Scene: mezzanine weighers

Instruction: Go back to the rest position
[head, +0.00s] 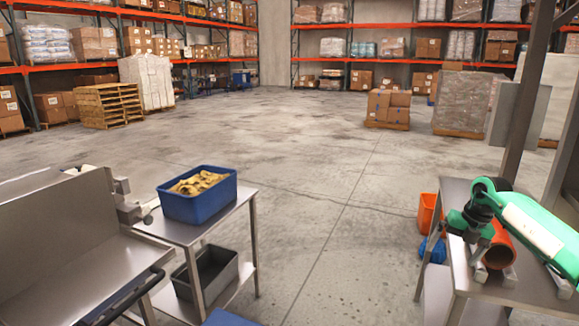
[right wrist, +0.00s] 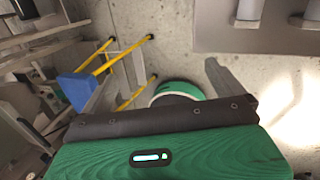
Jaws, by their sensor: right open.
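My right arm, green with a white panel, comes in from the right in the head view. My right gripper (head: 457,222) is at its dark end, over the right metal table (head: 455,190). It is open and no object shows held in it. An orange tube (head: 499,246) lies just beside and below it on grey supports; I cannot tell whether they touch. My left gripper is not in view.
A blue bin (head: 198,207) with tan pieces stands on the left metal table (head: 235,200), and a grey bin (head: 207,270) is below. An orange bucket (head: 428,213) is by the right table. A yellow frame (right wrist: 137,70) shows in the wrist view. The middle floor is clear.

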